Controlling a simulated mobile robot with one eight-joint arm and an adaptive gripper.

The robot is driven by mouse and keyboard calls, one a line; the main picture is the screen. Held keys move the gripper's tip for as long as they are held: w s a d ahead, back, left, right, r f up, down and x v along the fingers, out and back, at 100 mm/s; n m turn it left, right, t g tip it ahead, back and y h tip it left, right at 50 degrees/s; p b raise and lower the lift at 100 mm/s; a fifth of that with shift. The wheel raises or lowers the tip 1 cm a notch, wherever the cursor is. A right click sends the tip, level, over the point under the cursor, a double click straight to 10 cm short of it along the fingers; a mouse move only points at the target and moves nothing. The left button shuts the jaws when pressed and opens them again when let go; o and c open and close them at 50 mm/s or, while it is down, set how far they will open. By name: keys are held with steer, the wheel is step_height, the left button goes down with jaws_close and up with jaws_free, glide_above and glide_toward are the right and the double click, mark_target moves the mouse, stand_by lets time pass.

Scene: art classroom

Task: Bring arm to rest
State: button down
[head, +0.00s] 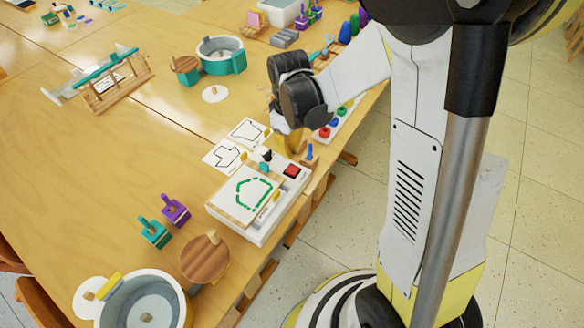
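My arm reaches from the upper right over the near edge of the wooden table (130,150), bent at its dark wrist joints. My gripper (284,128) points down beneath the wrist, just beyond the white box (254,233) with a green dashed outline on its top. The wrist hides most of the gripper, so its fingers do not show clearly. I cannot tell whether it is open or holds anything.
Two shape cards (224,156) lie beside the box. Purple (175,209) and teal (154,232) pegged pieces stand left of it. A tray of coloured pegs (338,120) is close to the wrist. Tiled floor (345,225) is clear between table and base.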

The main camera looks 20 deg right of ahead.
steer(key=s+r+m+t, duration=0.7)
steer(key=s+r, duration=0.5)
steer(key=r, duration=0.4)
steer(key=shift+s+r, duration=0.25)
steer(key=shift+s, duration=0.1)
stand_by(0.4)
